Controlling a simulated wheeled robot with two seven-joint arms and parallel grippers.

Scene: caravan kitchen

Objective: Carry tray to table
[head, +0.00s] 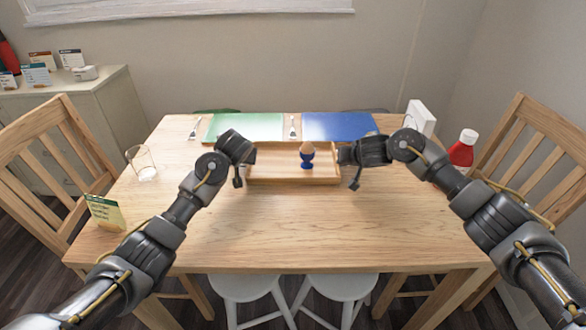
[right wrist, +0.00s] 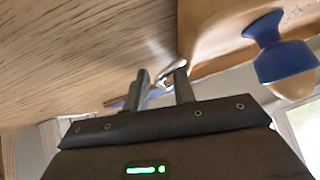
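The wooden tray (head: 270,181) appears to rest on the table (head: 270,235), in the middle toward the back. A blue egg cup with a brown egg (head: 307,155) stands upright in it. My left gripper (head: 248,155) is at the tray's left end; its fingers are hidden. My right gripper (head: 343,156) is at the right end. In the right wrist view its two fingers (right wrist: 163,84) are apart beside the tray's edge (right wrist: 192,45), with nothing clearly held between them. The egg cup (right wrist: 268,42) shows there too.
Green (head: 245,126) and blue (head: 338,125) placemats lie behind the tray, with forks nearby. A glass (head: 142,163) and a card (head: 105,212) stand at left. A red bottle (head: 463,149) and white box (head: 419,118) stand at right. The table's front is clear.

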